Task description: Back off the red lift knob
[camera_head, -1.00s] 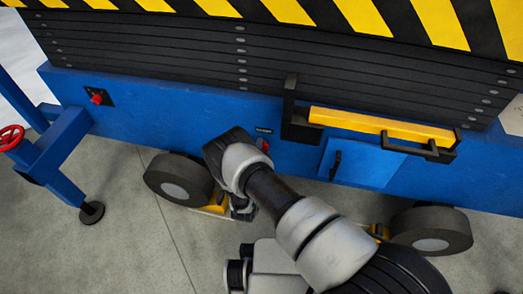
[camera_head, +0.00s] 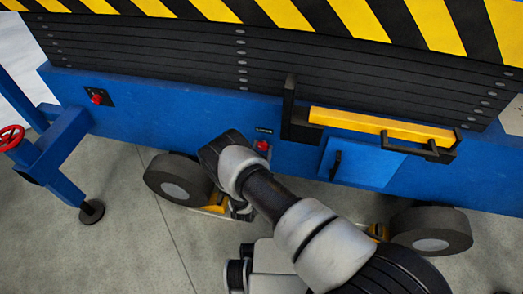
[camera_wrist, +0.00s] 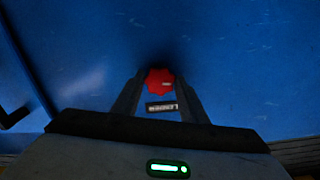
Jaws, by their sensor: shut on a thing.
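A red lobed knob (camera_wrist: 160,81) sits on the blue panel in the wrist view. A small dark label plate with pale lettering (camera_wrist: 162,106) is just below it there. The knob also shows in the head view (camera_head: 262,146), just under its label. In the wrist view my gripper (camera_wrist: 160,78) has one dark finger on each side of the knob and is shut on it. In the head view my wrist hides the fingers.
Another red knob (camera_head: 97,97) is on a black plate at the left. A yellow bar (camera_head: 380,129) in black brackets and a blue hatch (camera_head: 360,161) are to the right. Two wheels (camera_head: 174,190) (camera_head: 432,238) stand below, with a red handwheel (camera_head: 11,137) far left.

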